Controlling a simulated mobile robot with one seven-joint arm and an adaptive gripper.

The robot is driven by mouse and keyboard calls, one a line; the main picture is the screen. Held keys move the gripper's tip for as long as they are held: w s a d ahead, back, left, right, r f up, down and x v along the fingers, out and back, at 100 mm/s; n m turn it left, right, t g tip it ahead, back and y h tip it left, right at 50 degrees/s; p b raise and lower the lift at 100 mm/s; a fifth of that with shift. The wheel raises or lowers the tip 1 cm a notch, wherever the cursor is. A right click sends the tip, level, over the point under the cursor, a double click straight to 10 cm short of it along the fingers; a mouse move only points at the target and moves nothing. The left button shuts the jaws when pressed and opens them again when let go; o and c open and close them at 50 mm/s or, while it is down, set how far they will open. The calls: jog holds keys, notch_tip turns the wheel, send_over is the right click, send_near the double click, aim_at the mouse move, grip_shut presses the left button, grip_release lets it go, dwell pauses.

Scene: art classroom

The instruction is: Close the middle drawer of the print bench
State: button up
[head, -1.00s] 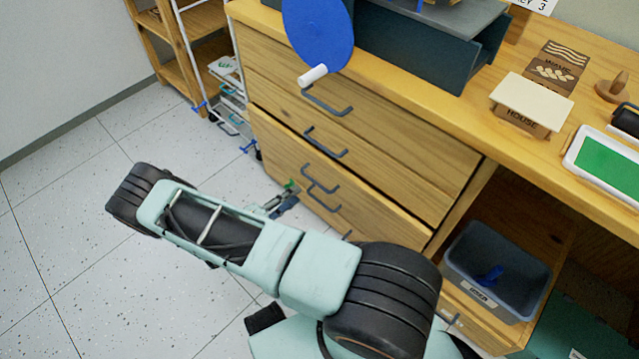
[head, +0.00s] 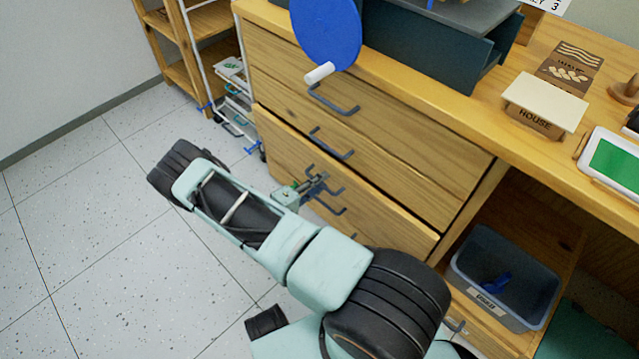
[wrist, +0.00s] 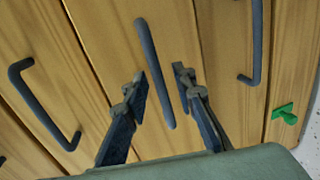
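The wooden print bench has a stack of drawers. One in the middle of the stack (head: 285,148) stands out a little from the drawer fronts above it. Its dark bar handle (wrist: 157,80) is upright in the middle of the wrist view. My gripper (wrist: 165,90) is open, with one finger on each side of this handle. I cannot tell whether the fingers touch it. In the head view my gripper (head: 314,186) is small and close to the drawer front, partly overlapping the handles there.
Closed drawers above have handles (head: 331,143); another handle (wrist: 252,50) lies below. A wire rack (head: 232,95) stands left of the bench. A grey bin (head: 500,275) sits on the right shelf. A blue wheel (head: 325,30) overhangs the bench top. The left floor is clear.

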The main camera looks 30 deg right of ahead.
grip_shut()
jog(key=shift+w+d+r, duration=0.1)
jog(key=shift+w+d, duration=0.2)
jog(key=shift+d, duration=0.35)
jog(key=shift+w+d, duration=0.25)
jog(key=shift+d, duration=0.4)
jog(key=shift+o, duration=0.2)
grip_release()
jog(key=v, duration=1.2)
